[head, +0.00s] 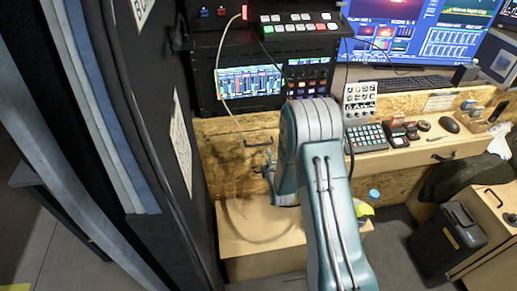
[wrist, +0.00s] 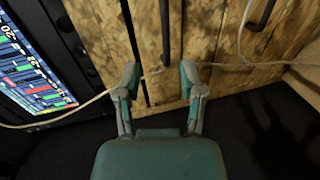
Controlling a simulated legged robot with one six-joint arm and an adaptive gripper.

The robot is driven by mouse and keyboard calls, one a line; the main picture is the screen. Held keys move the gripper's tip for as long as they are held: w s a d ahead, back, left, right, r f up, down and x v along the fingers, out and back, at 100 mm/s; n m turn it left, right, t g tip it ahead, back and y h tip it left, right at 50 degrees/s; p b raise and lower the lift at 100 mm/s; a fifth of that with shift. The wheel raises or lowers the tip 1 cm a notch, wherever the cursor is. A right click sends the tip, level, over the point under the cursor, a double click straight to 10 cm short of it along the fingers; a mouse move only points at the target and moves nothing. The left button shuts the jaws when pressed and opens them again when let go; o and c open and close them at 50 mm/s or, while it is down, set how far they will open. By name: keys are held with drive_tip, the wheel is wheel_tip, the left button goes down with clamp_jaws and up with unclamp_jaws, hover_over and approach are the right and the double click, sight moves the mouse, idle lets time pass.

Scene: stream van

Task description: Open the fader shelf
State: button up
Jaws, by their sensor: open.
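The fader shelf looks like the wooden drawer front (head: 225,141) below the mixer screen, with a dark bar handle (head: 258,143). It appears shut. In the wrist view a dark bar handle (wrist: 165,32) stands out from the wooden boards, just beyond and between my fingertips. My gripper (wrist: 160,72) is open, with its two fingers apart and nothing held. A thin pale cable (wrist: 92,101) runs across the boards, passing by the fingertips. In the head view my gripper (head: 268,172) is partly hidden by my arm, just below the drawer handle.
The mixer screen (head: 250,82) is above the drawer. A second dark handle (wrist: 262,15) shows at upper right in the wrist view. A keypad (head: 366,137) and a mouse (head: 449,125) lie on the desk. A dark door panel rises at left.

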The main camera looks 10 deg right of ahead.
sight(262, 144)
drive_tip(key=x, duration=0.6)
drive_tip(key=f+x, duration=0.1)
drive_tip(key=x, duration=0.3)
drive_tip(key=shift+a, duration=0.35)
drive_tip(key=shift+w, duration=0.15)
drive_tip(key=shift+d, duration=0.3)
drive_tip(key=shift+a, duration=0.1)
clamp_jaws()
